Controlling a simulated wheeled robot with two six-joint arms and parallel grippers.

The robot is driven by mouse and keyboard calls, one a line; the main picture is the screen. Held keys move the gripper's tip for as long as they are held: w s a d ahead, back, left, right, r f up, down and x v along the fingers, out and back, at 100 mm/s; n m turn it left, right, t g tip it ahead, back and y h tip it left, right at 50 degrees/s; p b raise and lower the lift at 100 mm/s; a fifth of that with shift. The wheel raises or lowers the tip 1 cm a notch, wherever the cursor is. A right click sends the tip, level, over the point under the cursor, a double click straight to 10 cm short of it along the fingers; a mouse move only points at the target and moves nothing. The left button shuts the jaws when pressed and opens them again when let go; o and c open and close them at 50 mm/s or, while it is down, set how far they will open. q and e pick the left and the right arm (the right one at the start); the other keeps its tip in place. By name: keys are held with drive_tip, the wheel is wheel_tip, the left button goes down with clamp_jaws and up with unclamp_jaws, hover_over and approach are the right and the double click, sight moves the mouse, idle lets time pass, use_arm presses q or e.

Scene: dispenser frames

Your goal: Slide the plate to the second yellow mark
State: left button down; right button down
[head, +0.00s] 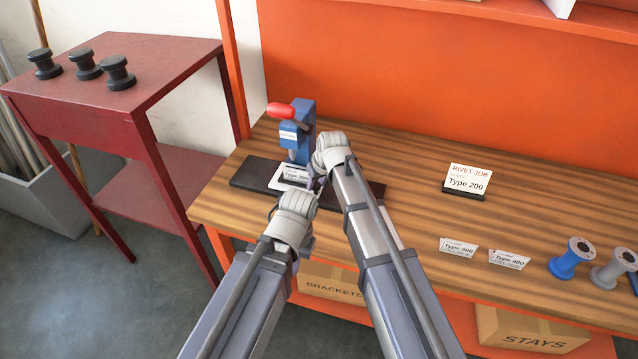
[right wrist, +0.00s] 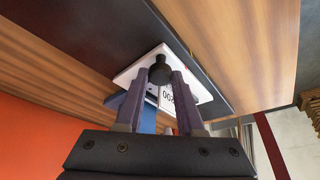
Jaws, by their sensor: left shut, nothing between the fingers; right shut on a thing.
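The white plate (head: 277,186) lies on the dark rail (head: 250,173) at the blue press (head: 301,135) with the red handle. The plate carries a small Type label and, in the right wrist view, a black knob (right wrist: 160,73). My right gripper (right wrist: 160,82) is shut on that knob, one finger on each side; in the head view my right arm hides much of the plate's right side. My left gripper (head: 297,203) is shut and empty, just in front of the rail; its fingertips are hard to make out.
A stand card reading Rivet Job Type 200 (head: 467,181), two small Type cards (head: 459,247) (head: 509,259) and spools (head: 572,258) are on the wooden bench (head: 400,165). A red side table (head: 110,70) with black knobs stands left. Boxes sit on the shelf below.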

sight(297, 184)
drive_tip(key=a, duration=0.2)
drive_tip(key=w+a, duration=0.2)
drive_tip(key=a, duration=0.1)
drive_tip(key=shift+a, duration=0.3)
drive_tip(key=shift+s+d, duration=0.1)
drive_tip(key=c, duration=0.5)
unclamp_jaws()
drive_tip(key=shift+c, duration=0.2)
drive_tip(key=shift+r, duration=0.1)
drive_tip(key=p+v, duration=0.7)
drive_tip(key=shift+s+r, duration=0.1)
drive_tip(key=shift+r, duration=0.15)
